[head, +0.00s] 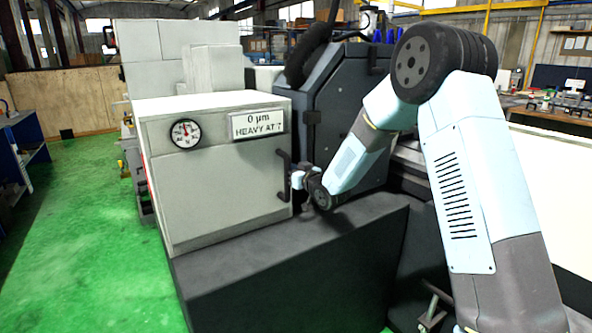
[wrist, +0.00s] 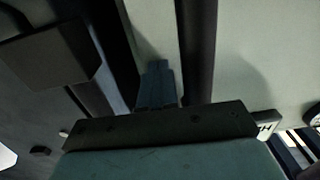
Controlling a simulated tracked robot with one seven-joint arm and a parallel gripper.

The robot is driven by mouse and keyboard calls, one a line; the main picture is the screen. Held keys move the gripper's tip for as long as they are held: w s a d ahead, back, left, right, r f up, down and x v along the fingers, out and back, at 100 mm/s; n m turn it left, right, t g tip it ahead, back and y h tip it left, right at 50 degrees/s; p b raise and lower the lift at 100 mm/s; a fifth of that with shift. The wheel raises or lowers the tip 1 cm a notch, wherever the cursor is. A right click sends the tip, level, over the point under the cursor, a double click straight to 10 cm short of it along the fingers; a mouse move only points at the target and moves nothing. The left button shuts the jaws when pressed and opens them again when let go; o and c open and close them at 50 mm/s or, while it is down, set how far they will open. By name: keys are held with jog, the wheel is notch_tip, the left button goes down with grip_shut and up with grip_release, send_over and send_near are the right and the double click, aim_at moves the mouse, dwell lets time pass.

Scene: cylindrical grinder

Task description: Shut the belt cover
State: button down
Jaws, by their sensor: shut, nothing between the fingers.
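The belt cover appears to be the pale grey front panel (head: 220,190) of the box on the machine, with a round gauge and a label on it. It looks roughly in line with the box; whether a small gap is left I cannot tell. A dark upright bar handle (head: 284,176) is at its right edge. My gripper (head: 297,181) is just right of the handle, shut and empty. In the wrist view the shut fingers (wrist: 157,84) lie beside a dark bar (wrist: 197,50), apparently the handle, against a pale surface. Contact cannot be made out.
A dark machine base (head: 290,265) juts out below the panel. A dark angular housing (head: 345,115) stands behind my forearm. The green floor (head: 85,225) is clear on the left, with a blue shelf unit (head: 22,150) at the far left.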

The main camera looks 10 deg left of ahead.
jog(key=shift+w+a+r, duration=0.15)
jog(key=shift+a+r, duration=0.2)
jog(key=shift+r, duration=0.1)
jog(key=v, duration=1.5)
jog(key=s+d+r+m+g+h, duration=0.1)
jog(key=s+d+r+h, duration=0.2)
jog(key=d, duration=0.3)
jog(key=s+d+r+m+h, duration=0.2)
jog(key=s+d+r+h, duration=0.15)
jog(key=d, duration=0.25)
jog(key=s+d+r+m+g+h, duration=0.1)
jog(key=s+d+r+h, duration=0.2)
jog(key=d, duration=0.3)
jog(key=s+d+r+m+g+h, duration=0.1)
jog(key=s+d+m+g, duration=0.1)
jog(key=s, duration=1.1)
jog(key=s+d+r+m+g+h, duration=0.1)
jog(key=s+d+g, duration=0.3)
jog(key=s, duration=0.9)
jog(key=shift+s+d+m, duration=0.4)
jog(key=shift+d+m, duration=0.1)
jog(key=shift+d, duration=0.3)
